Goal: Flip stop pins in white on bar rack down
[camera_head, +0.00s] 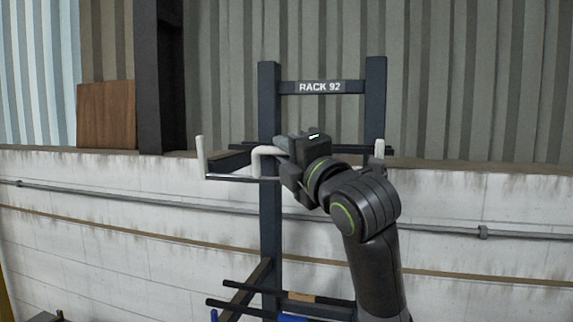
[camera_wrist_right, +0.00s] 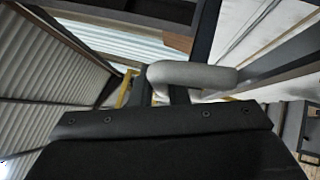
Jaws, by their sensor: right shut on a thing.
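The dark bar rack (camera_head: 270,215) stands by the wall, with a "RACK 92" sign (camera_head: 320,87) on its top crossbar. A white stop pin (camera_head: 200,156) stands upright at the left end of an upper bar. My right gripper (camera_head: 281,147) is shut on a second white pin (camera_head: 257,163), which bends from a short drop at the left to a level stretch running into the jaws. That bent pin also shows in the right wrist view (camera_wrist_right: 190,76). A third white pin (camera_head: 379,149) stands upright at the right, partly hidden by my arm. The left gripper is out of view.
Lower rack arms (camera_head: 245,287) stick out near the bottom, with blue items (camera_head: 292,317) below. A low white wall (camera_head: 110,225) with a pipe (camera_head: 130,195) runs behind the rack. The space left of the rack looks clear.

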